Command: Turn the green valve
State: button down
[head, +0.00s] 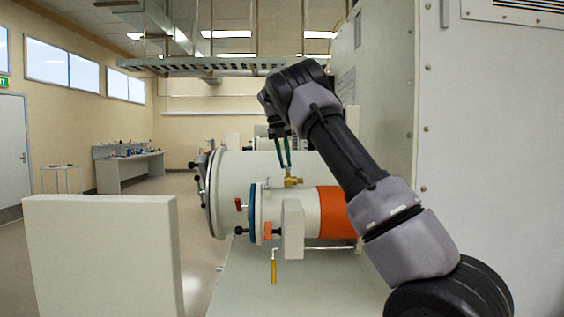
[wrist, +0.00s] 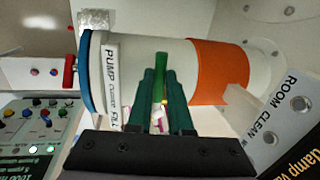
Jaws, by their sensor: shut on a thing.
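The green valve's handle (wrist: 161,72) shows in the wrist view as a bright green bar, with a bit of brass below it. My gripper (wrist: 162,92) has its two dark green fingers on either side of the bar, shut on it. In the head view my gripper (head: 285,152) reaches down from above to the brass valve body (head: 292,181) on top of the small cylinder; the green handle is not distinct there. The fingers hide part of the valve in the wrist view.
The small white cylinder has an orange band (head: 332,212) and a blue ring (head: 254,213). A red handle (head: 239,204) sits at its left end. A yellow-handled tool (head: 273,271) hangs below. A pale panel (head: 103,255) stands at left; a tall cabinet (head: 490,150) stands at right.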

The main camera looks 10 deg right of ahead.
jog(key=shift+d+m, duration=0.15)
jog(key=shift+m, duration=0.15)
jog(key=c, duration=0.8)
grip_release()
jog(key=shift+c, duration=0.2)
jog(key=shift+r, duration=0.1)
notch_tip(320, 180, up, 7)
jog(key=a, duration=0.1)
jog(key=shift+a, duration=0.2)
jog(key=shift+w+r, duration=0.1)
jog(key=shift+r, duration=0.05)
